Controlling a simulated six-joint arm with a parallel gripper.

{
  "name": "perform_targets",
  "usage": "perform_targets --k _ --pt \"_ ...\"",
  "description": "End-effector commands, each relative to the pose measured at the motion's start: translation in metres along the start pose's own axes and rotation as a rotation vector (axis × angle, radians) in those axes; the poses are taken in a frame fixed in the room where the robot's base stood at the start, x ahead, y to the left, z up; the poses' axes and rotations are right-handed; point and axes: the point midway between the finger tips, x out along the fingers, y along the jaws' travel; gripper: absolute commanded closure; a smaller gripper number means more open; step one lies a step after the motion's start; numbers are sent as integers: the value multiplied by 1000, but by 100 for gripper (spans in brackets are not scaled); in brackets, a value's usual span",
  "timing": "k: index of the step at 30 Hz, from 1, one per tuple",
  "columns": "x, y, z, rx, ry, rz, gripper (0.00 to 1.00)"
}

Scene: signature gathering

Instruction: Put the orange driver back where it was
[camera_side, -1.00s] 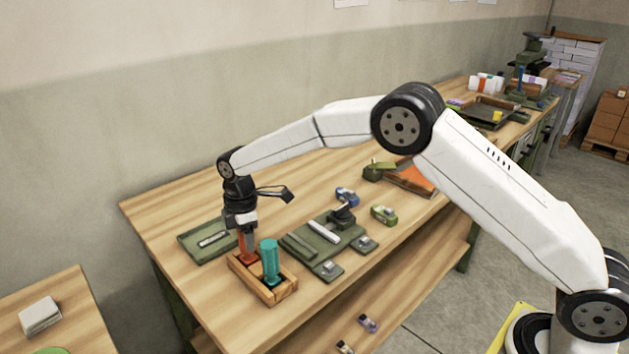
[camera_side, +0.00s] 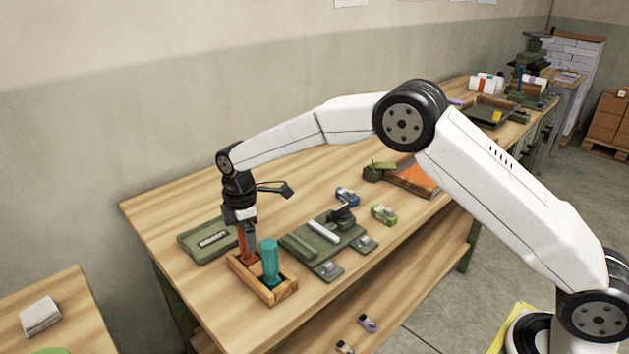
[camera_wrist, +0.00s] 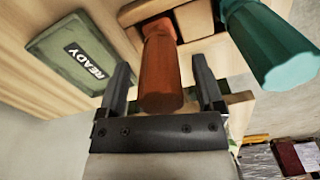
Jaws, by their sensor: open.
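The orange driver (camera_wrist: 162,75) stands handle up in the left compartment of a small wooden box (camera_side: 279,296). In the side view the orange driver (camera_side: 242,240) is partly hidden by my gripper (camera_side: 248,250). In the wrist view my gripper (camera_wrist: 163,85) is open, with one finger on each side of the orange handle. Gaps show between the handle and both fingers. A teal driver (camera_side: 270,262) stands in the box's other compartment, to the right; it also shows in the wrist view (camera_wrist: 270,45). The driver's lower end is hidden in the box.
A green plate labelled READY (camera_wrist: 82,55) lies left of the box. A green fixture (camera_side: 322,243) with small blocks lies right of it. A blue item (camera_side: 346,196) and a green item (camera_side: 383,214) lie farther right.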

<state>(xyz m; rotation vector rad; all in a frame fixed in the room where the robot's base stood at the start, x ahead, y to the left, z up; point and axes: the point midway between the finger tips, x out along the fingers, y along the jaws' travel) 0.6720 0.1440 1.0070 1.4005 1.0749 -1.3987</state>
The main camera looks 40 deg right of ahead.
Motion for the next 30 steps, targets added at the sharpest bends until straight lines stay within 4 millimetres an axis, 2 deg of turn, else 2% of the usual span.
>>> perform_targets --k 18,24,30 --pt "-92 0 0 0 2 3 14" --pt "-107 0 0 0 0 0 14" --pt "-111 0 0 0 0 1 14"
